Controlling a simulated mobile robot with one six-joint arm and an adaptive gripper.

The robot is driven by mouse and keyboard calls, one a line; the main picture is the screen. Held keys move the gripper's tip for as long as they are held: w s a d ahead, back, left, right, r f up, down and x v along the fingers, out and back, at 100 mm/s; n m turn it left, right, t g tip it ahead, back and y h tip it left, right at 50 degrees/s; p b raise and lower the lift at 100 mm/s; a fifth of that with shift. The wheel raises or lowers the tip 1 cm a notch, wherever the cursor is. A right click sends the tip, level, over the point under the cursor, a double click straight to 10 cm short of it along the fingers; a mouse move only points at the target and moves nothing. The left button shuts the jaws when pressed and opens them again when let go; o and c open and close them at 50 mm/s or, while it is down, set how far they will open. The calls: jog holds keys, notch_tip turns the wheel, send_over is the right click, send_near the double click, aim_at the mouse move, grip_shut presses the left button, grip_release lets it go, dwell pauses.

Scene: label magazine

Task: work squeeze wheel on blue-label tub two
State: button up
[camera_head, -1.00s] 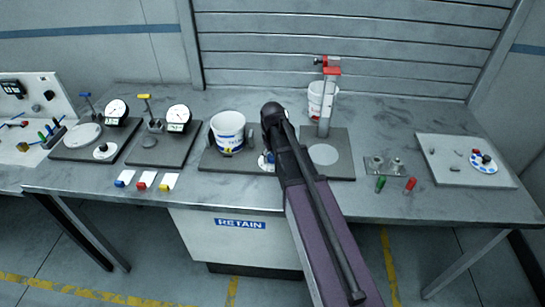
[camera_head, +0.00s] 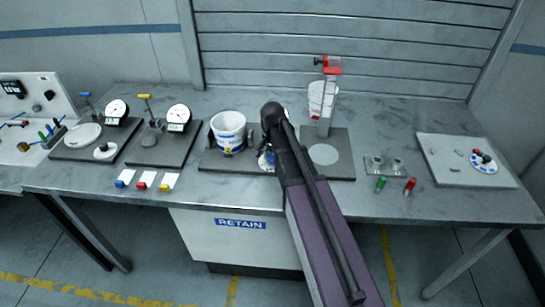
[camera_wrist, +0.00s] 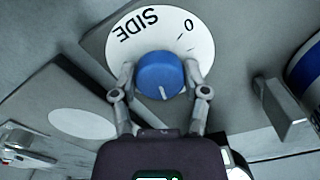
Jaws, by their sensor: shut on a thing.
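The squeeze wheel (camera_wrist: 160,70) is a blue round knob with a white pointer line, on a white dial (camera_wrist: 103,44) marked SIDE and 0. My gripper (camera_wrist: 160,84) is shut on the knob, one finger at each side. In the head view my arm hides most of the wheel and the gripper; part of the white dial (camera_head: 263,162) shows. The blue-label tub (camera_head: 229,131) stands upright and open just left of my arm, on a dark base plate (camera_head: 212,163). Its side also shows at the right edge of the wrist view (camera_wrist: 304,70), near a grey upright block (camera_wrist: 284,108).
A press stand with a red top (camera_head: 331,71) is right of my arm, with another white tub (camera_head: 316,100) behind it. Two dial-gauge stations (camera_head: 117,109) (camera_head: 178,115) stand left. Coloured stampers with paper (camera_head: 143,183) lie at the front edge. A pale board (camera_head: 455,172) lies far right.

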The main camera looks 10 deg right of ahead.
jog(key=shift+s+m, duration=0.1)
jog(key=shift+m, duration=1.4)
jog(key=o, duration=1.1)
jog(key=shift+o, duration=0.2)
jog(key=shift+n, duration=0.4)
